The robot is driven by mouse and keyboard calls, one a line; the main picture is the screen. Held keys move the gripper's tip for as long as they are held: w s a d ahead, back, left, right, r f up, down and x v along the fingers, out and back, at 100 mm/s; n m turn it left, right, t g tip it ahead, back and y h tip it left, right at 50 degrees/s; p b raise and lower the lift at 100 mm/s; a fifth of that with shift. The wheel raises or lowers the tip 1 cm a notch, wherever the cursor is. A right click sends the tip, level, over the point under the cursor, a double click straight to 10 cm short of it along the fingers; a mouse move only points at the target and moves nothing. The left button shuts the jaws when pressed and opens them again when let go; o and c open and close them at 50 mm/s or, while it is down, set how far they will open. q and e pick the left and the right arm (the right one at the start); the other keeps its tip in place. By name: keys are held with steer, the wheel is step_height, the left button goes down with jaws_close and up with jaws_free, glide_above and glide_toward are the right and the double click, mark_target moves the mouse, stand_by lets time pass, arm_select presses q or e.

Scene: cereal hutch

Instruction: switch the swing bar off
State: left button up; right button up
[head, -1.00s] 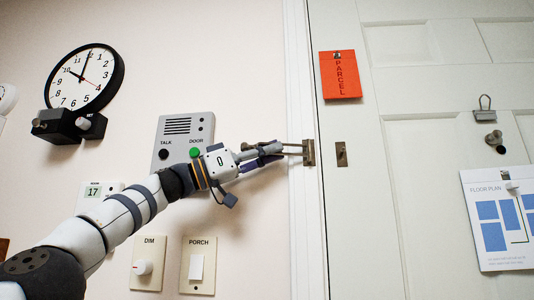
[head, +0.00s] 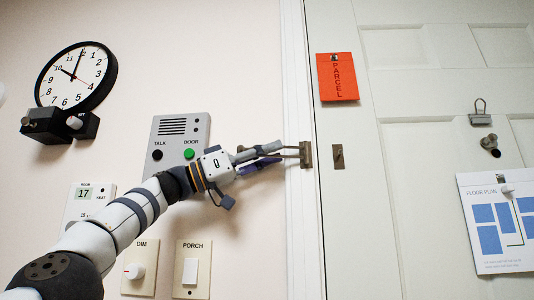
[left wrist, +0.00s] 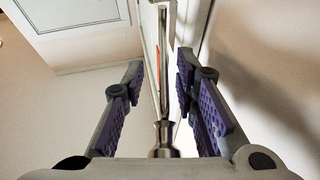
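The swing bar (head: 290,149) is a thin metal loop hinged on a small bronze plate (head: 307,155) on the door frame. It points left from the plate, away from the door, and is clear of the bronze catch (head: 338,156) on the door's edge. My left gripper (head: 272,156) is around the bar's free part. In the left wrist view the gripper (left wrist: 163,100) is open, with the long bar (left wrist: 163,60) running between its two purple-padded fingers. I cannot tell whether either finger touches it. My right gripper is not in view.
The white door (head: 410,200) looks closed, with a red parcel tag (head: 338,85) and a floor plan sheet (head: 500,255). On the wall left of the frame are an intercom (head: 180,130), a clock (head: 77,75), a dimmer (head: 140,265) and a porch switch (head: 192,272).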

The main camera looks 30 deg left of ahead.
arm_select(q)
steer(key=shift+a+f, duration=0.1)
steer(key=shift+a, duration=0.2)
steer(key=v, duration=1.1)
steer(key=shift+s+a, duration=0.15)
steer(key=shift+s, duration=0.1)
steer(key=shift+f, duration=0.1)
